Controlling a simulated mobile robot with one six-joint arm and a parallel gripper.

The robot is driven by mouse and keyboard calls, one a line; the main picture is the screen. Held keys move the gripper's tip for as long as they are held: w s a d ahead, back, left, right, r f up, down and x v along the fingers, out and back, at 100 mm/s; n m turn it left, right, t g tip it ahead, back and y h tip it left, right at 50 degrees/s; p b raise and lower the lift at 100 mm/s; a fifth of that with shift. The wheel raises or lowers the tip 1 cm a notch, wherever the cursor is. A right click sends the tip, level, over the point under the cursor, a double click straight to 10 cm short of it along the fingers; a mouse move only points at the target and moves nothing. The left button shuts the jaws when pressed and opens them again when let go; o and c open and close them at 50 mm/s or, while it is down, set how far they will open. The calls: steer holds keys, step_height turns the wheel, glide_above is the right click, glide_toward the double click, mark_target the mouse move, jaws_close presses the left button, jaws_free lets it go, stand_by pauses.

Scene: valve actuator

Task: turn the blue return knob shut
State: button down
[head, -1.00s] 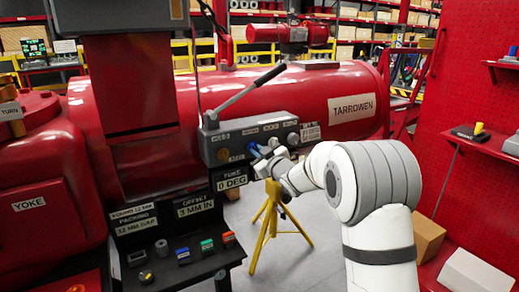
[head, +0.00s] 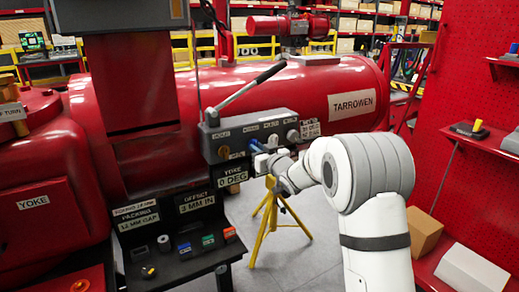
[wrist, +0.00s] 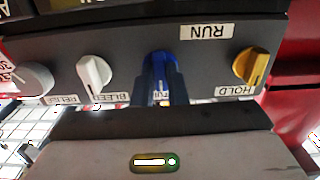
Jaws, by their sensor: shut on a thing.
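The blue return knob (wrist: 160,62) is on the front of a dark grey valve panel (wrist: 120,52), which the wrist view shows upside down. My gripper (wrist: 161,86) is shut on the knob, one dark finger at each side. The knob's bar runs roughly up and down in that view. Its label below is mostly hidden between the fingers. In the head view the blue of the knob (head: 255,144) shows just beyond my gripper (head: 260,153), and my wrist hides part of the panel there.
A yellow hold knob (wrist: 252,66) and a white bleed knob (wrist: 94,72) flank the blue one. A grey relief knob (wrist: 33,79) is farther left. A long lever (head: 250,88) rises above the panel. A yellow tripod (head: 272,215) stands below.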

steer(key=shift+r, duration=0.3)
steer(key=c, duration=1.4)
jaws_free()
steer(key=shift+f, duration=0.2)
steer(key=shift+c, duration=0.2)
steer(key=v, duration=0.7)
steer(key=shift+s+d, duration=0.25)
steer(key=shift+s, duration=0.05)
steer(key=s+d+r+m+g+h+p, duration=0.25)
steer(key=s+d+h+p, duration=0.2)
steer(key=s+d, duration=0.3)
steer(key=s+d+r+m+g+h+p, duration=0.25)
steer(key=s+d+r+h+p, duration=0.2)
steer(key=s+d, duration=0.3)
steer(key=s+d+m+g+p, duration=0.1)
steer(key=s+g+p, duration=0.1)
steer(key=s, duration=1)
steer(key=s+d+m+g+h+p, duration=0.1)
steer(key=s+g+p, duration=0.2)
steer(key=s, duration=1)
steer(key=shift+d+r+g, duration=0.2)
steer(key=shift+d+g, duration=0.2)
steer(key=shift+g, duration=0.8)
